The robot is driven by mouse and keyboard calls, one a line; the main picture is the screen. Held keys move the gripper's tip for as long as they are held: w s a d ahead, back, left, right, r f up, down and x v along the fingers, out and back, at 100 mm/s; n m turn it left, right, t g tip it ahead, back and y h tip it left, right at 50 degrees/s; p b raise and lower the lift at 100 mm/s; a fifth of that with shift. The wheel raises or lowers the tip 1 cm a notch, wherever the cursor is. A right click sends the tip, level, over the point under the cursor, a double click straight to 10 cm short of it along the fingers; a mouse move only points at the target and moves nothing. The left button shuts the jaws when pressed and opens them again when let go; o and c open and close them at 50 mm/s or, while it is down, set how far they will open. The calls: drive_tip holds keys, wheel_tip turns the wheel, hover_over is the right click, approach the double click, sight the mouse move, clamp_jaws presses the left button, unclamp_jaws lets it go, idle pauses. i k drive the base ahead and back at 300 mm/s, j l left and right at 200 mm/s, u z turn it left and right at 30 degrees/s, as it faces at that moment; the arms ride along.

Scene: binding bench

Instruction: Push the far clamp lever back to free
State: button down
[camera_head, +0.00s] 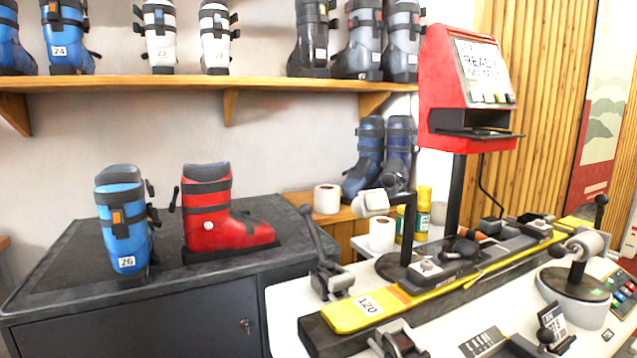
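A long yellow ski (345,316) labelled 120 lies on a dark bar along the white bench. A grey clamp (331,281) stands behind its near end; its dark lever (315,232) tilts up and to the left. A second clamp (397,341) is at the front edge, partly cut off by the frame. Near the ski's far right end a black-knobbed upright lever (600,208) rises; its foot is hidden behind a pale roll-shaped part. I cannot tell which lever is the far clamp's. My gripper is not in view.
A red machine (462,85) on a black post stands behind the ski. A round-based device (575,282) and a keypad (622,290) are at right. White rolls (382,234) and yellow bottles (423,205) stand behind. Blue and red boots (208,210) stand on the dark cabinet (60,275).

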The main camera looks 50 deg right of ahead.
sight(601, 200)
drive_tip(key=k+l, duration=0.65)
drive_tip(key=k, duration=0.15)
drive_tip(key=k+l+u, duration=0.15)
drive_tip(key=k+l, duration=0.45)
drive_tip(key=k+l+u, duration=0.15)
drive_tip(key=k+l, duration=0.55)
drive_tip(key=k+l+u, duration=0.15)
drive_tip(key=k+l, duration=0.35)
drive_tip(key=k, duration=0.15)
